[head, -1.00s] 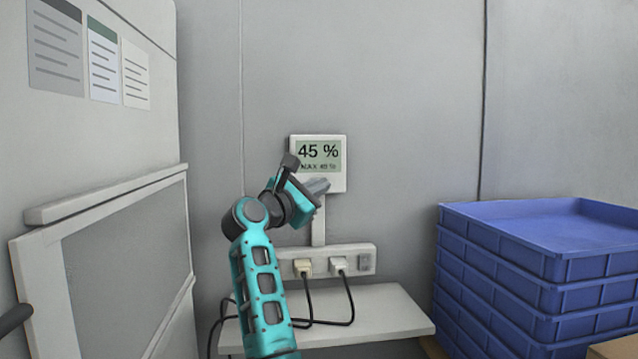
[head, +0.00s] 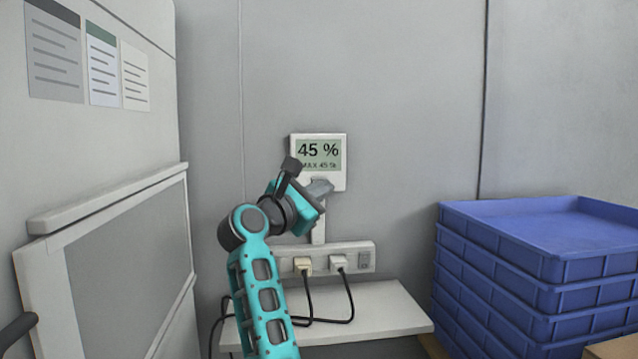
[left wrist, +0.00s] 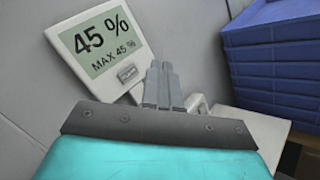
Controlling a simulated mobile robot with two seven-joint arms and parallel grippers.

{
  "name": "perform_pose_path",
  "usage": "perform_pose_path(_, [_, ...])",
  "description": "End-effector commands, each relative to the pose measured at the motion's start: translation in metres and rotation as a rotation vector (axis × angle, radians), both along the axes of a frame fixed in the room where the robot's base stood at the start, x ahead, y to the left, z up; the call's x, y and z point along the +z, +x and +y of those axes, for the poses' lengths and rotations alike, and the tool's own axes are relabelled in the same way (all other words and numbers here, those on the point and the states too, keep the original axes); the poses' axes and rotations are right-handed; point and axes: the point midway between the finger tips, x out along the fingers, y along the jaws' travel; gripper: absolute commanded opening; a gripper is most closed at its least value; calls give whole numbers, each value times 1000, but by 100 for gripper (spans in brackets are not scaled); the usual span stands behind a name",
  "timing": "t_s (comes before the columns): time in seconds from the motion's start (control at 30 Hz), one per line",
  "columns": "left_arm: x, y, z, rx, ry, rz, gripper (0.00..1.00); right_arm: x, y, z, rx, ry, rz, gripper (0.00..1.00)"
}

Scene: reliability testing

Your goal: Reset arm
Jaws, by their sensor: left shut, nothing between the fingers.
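My left arm (head: 262,290) is teal and black and rises from the bottom of the head view. Its gripper (head: 320,187) is in front of the lower edge of a white wall display (head: 334,142) reading "45 %" and "MAX 45 %". In the left wrist view the gripper (left wrist: 162,85) is shut and empty, its grey fingers together. The display (left wrist: 97,40) shows there at the upper left, with a small grey button (left wrist: 127,75) low on its face, left of the fingertips. I cannot tell whether the fingers touch anything. My right gripper is not in view.
Below the display a power strip (head: 350,249) holds two plugs with dark cables over a white shelf (head: 385,310). Stacked blue crates (head: 500,262) stand at the right. A white cabinet (head: 80,150) fills the left. The wall above is clear.

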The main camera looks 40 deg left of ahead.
Motion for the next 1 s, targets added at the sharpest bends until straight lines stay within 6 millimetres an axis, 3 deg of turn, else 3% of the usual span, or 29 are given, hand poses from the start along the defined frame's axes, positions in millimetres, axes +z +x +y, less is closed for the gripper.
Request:
perform_pose_path(0.33, [-1,0,0,0,6,3,0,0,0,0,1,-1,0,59])
perform_pose_path(0.47, [-21,2,-11,1,103,71,0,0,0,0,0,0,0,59])
perform_pose_path(0.57, [-58,4,-30,-10,288,193,0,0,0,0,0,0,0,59])
perform_pose_path(0.77, [-159,-12,-81,-120,797,484,0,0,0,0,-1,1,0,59])
perform_pose_path(1.0, [-275,-68,-142,-413,1381,726,0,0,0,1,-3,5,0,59])
